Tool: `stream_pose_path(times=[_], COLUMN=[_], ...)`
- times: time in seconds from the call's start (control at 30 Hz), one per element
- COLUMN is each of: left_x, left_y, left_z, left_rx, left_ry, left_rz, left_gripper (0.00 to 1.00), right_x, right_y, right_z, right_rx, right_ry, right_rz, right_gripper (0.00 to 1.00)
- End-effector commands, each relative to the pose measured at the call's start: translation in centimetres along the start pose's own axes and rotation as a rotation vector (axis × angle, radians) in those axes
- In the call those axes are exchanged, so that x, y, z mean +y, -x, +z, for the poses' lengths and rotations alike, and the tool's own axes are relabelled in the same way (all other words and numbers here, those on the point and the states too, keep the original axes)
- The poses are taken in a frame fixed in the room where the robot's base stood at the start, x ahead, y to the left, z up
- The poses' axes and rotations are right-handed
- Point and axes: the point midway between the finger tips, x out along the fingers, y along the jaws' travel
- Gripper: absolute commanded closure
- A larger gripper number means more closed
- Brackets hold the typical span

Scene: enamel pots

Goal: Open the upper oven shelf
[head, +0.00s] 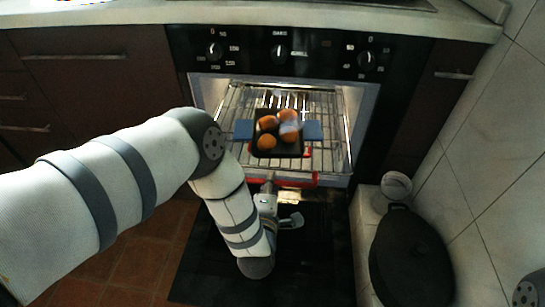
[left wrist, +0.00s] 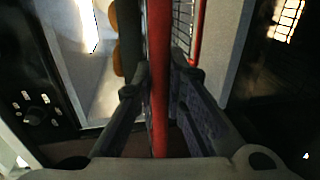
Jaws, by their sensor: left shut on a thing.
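The oven (head: 279,52) is open, with its black door (head: 315,250) folded down in front. A wire shelf (head: 330,125) with a red front bar (head: 298,183) shows in the opening. In the left wrist view my left gripper (left wrist: 160,100) is shut on a red bar (left wrist: 158,60), with one dark finger on each side. A second red bar (left wrist: 199,30) lies beside wire rods in that view. Which shelf level each bar belongs to is hard to tell. My right gripper is not in view.
A dark tray (head: 265,151) with blue side handles holds several orange-brown round things (head: 267,143) on the rack. A black lidded pot (head: 410,260) and a pale cup (head: 396,186) stand at right beside the tiled wall. Dark cabinets (head: 100,75) flank the oven at left.

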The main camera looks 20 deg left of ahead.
Motion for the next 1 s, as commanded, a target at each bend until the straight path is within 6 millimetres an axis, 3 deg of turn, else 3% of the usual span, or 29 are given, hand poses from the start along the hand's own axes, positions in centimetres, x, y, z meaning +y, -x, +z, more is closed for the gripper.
stream_pose_path(times=[0.3, 0.8, 0.83, 0.9, 1.0], left_x=[-0.5, -0.8, -0.8, -0.8, -0.8], left_y=[3.4, 4.0, 4.0, 4.0, 4.0], left_z=[0.0, 0.0, 0.0, 0.0, 0.0], left_rx=[0.0, 0.001, 0.001, 0.001, 0.001], left_ry=[0.0, -0.001, -0.001, -0.001, -0.001], left_rz=[0.004, 0.003, 0.003, 0.003, 0.003], left_gripper=[1.0, 1.0, 0.86, 0.7, 0.67], right_x=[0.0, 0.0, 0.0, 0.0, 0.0], right_y=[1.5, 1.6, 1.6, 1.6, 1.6], right_z=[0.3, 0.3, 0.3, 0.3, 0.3], right_rx=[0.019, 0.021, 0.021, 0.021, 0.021], right_ry=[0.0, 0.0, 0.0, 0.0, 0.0], right_rz=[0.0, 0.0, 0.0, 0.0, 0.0], right_gripper=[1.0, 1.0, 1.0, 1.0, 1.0])
